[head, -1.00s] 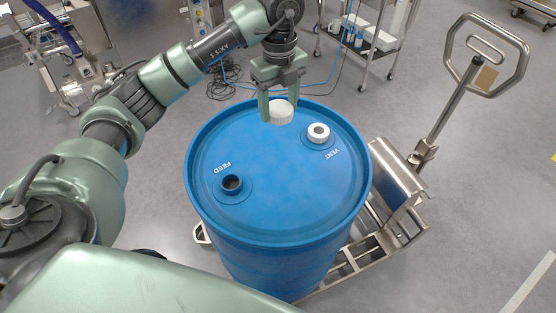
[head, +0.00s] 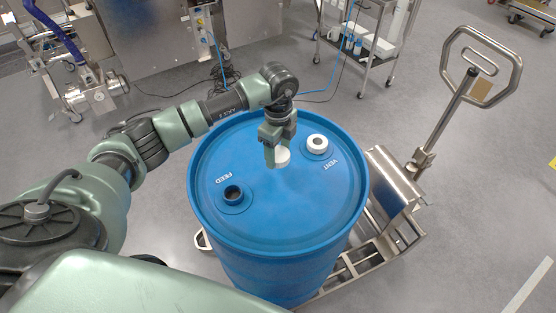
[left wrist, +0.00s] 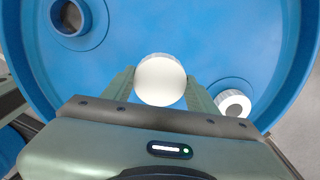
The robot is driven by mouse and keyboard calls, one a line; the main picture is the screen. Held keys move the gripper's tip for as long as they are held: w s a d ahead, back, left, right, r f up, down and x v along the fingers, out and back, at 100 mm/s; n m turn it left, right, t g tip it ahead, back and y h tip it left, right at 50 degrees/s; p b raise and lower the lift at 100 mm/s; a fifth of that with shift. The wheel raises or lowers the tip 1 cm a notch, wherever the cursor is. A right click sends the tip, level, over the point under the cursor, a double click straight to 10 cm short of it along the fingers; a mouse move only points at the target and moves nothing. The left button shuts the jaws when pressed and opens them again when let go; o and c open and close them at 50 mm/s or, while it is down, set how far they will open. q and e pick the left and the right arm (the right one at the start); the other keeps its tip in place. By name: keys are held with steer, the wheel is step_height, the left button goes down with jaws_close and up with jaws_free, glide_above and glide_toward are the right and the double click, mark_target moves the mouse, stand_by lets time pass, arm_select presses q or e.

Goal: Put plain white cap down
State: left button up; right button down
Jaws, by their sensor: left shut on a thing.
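The plain white cap (head: 283,156) is between the fingers of my left gripper (head: 277,156), which is shut on it, over the drum's top. The cap and fingers also show in the left wrist view, the cap (left wrist: 160,80) at the centre. I cannot tell whether the cap touches the lid. The blue drum (head: 270,215) has an open, dark FEED port (head: 233,193) at the left of its top. My right gripper is not in view.
The drum stands on a steel pallet truck with a tall handle (head: 481,75) at the right. A steel trolley (head: 365,40) stands behind, with cables on the floor near it. The front middle of the drum's top is clear.

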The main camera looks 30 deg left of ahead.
mark_target(278, 171)
arm_select(q)
step_height(278, 171, down, 5)
steer(key=shift+p, duration=0.45)
steer(key=shift+f, duration=0.3)
steer(key=shift+f, duration=0.2)
steer(key=o, duration=1.7)
